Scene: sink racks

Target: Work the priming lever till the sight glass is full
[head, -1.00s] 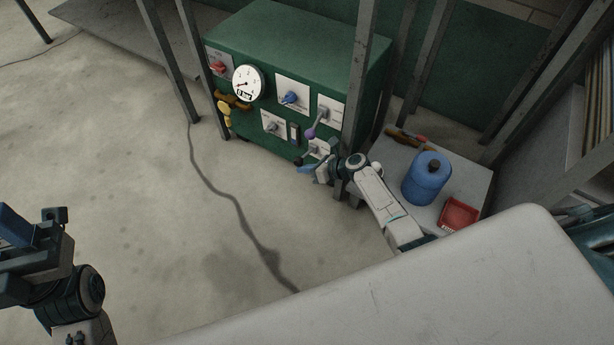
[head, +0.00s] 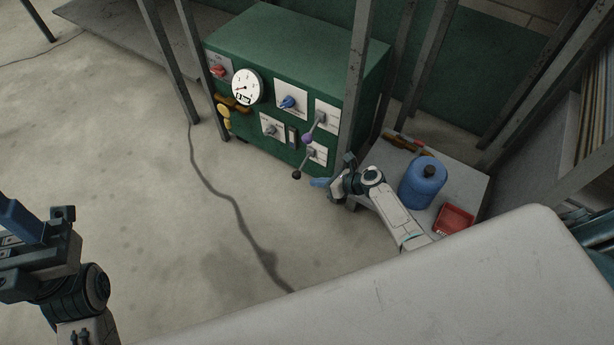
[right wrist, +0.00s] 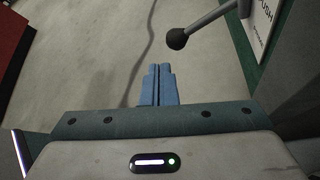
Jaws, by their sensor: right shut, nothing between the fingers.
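A green cabinet (head: 300,55) carries the controls. On its lower right plate is a lever with a black knob (head: 297,174), angled down and outward; the knob also shows in the right wrist view (right wrist: 177,39). Above it is a lever with a purple knob (head: 307,139). A narrow dark upright window (head: 292,137), perhaps the sight glass, sits left of these; its fill is too small to read. My right gripper (head: 318,183) is shut and empty, right of the black knob and apart from it. My left gripper (head: 22,222) is at the left edge, far from the cabinet.
A round gauge (head: 247,87), a red knob (head: 218,71), a blue knob (head: 288,102) and yellow fittings (head: 224,113) are on the cabinet. Metal posts (head: 357,75) stand in front.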

